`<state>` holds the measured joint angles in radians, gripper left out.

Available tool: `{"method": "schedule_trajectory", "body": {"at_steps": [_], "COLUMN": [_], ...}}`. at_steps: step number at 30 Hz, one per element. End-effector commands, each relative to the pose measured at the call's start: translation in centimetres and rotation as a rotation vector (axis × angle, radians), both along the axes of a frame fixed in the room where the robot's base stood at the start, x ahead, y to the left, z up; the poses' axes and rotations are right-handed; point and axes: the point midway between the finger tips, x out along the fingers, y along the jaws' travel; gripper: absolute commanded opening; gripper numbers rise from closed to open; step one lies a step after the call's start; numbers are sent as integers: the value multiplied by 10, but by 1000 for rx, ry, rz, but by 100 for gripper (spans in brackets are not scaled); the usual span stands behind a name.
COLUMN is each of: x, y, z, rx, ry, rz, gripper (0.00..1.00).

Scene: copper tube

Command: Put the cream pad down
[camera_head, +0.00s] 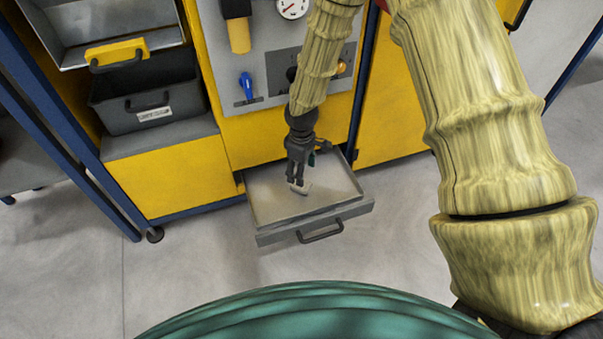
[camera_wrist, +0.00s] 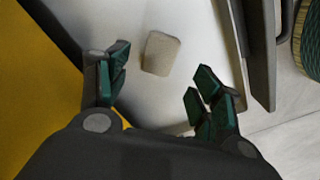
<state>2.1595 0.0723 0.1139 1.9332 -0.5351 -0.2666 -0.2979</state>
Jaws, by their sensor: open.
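The cream pad (camera_wrist: 161,53) is a small block with rounded corners in the wrist view, lying against the pale floor of the open drawer. In the head view the pad (camera_head: 303,189) shows just below the fingertips, inside the drawer (camera_head: 262,218). My gripper (camera_head: 297,180) points down into the drawer. In the wrist view its two green-padded fingers (camera_wrist: 158,90) are spread wide, with the pad beyond and between them, touching neither finger. I cannot tell the exact height of the fingertips above the drawer floor.
The grey drawer is pulled out of the yellow cabinet (camera_head: 175,180), with its handle (camera_head: 320,234) at the front. A black labelled bin (camera_head: 150,100) sits on a shelf at the upper left. A grey panel with a gauge (camera_head: 292,8) and a blue valve (camera_head: 247,85) stands above the drawer.

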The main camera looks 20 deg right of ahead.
Motion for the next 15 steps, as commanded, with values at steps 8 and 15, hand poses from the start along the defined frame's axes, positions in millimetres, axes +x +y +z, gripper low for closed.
{"method": "schedule_trajectory", "body": {"at_steps": [8,15], "x": [0,0], "y": [0,0], "z": [43,52], "rx": [0,0], "ry": [0,0], "rz": [-2,-1], "gripper": [65,65]}}
